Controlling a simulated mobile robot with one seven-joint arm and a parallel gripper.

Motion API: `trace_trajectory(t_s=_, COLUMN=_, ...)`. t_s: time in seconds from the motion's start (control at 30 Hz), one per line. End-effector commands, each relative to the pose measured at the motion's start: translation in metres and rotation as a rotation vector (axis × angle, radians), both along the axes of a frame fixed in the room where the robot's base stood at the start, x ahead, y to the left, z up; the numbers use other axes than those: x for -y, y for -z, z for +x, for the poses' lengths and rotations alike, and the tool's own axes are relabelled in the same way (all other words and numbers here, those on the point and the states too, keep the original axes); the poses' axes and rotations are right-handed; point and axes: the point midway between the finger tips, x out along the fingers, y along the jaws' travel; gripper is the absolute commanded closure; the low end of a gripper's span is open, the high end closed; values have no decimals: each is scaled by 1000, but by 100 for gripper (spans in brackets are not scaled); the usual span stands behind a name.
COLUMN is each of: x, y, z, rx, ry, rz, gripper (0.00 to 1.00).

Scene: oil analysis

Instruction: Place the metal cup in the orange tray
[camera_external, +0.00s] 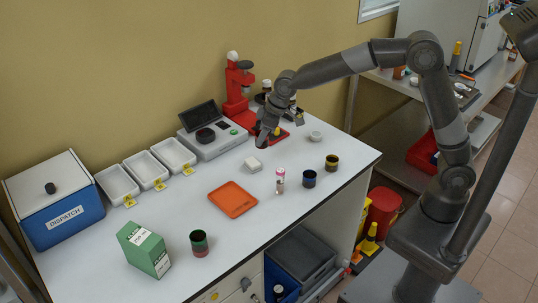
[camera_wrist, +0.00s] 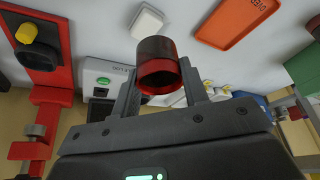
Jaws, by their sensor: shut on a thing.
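My gripper (camera_external: 263,137) is shut on a dark, reddish cup (camera_wrist: 158,66), which I take to be the metal cup. In the wrist view the cup sits between the two fingers of my gripper (camera_wrist: 160,88), with a bright red rim towards the camera. In the external view the cup is a small dark shape, mostly hidden at the gripper's tip, in front of the red microscope. The flat orange tray (camera_external: 232,199) lies on the table, nearer the camera and left of my gripper. It also shows in the wrist view (camera_wrist: 230,20), and nothing is in it.
A white square block (camera_external: 252,164) lies between my gripper and the tray. A pink-topped vial (camera_external: 280,180) and two dark jars (camera_external: 309,178) stand right of the tray. A green box (camera_external: 145,250) stands front left.

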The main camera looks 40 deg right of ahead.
Motion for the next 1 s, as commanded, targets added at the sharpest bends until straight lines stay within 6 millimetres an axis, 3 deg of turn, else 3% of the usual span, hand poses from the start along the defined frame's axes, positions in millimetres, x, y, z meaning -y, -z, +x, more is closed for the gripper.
trace_trajectory(t_s=0.03, x=-18, y=1, z=-3, rx=1, ry=-20, rz=-1, gripper=82)
trace_trajectory(t_s=0.1, x=-34, y=1, z=-7, rx=2, ry=-38, rz=-1, gripper=82)
trace_trajectory(t_s=0.33, x=-64, y=5, z=-14, rx=3, ry=-63, rz=-3, gripper=82)
trace_trajectory(t_s=0.7, x=-141, y=54, z=-33, rx=1, ry=-64, rz=-4, gripper=82)
trace_trajectory(t_s=0.87, x=-163, y=67, z=-37, rx=3, ry=-62, rz=-4, gripper=82)
trace_trajectory(t_s=1.0, x=-170, y=72, z=-38, rx=4, ry=-61, rz=-3, gripper=82)
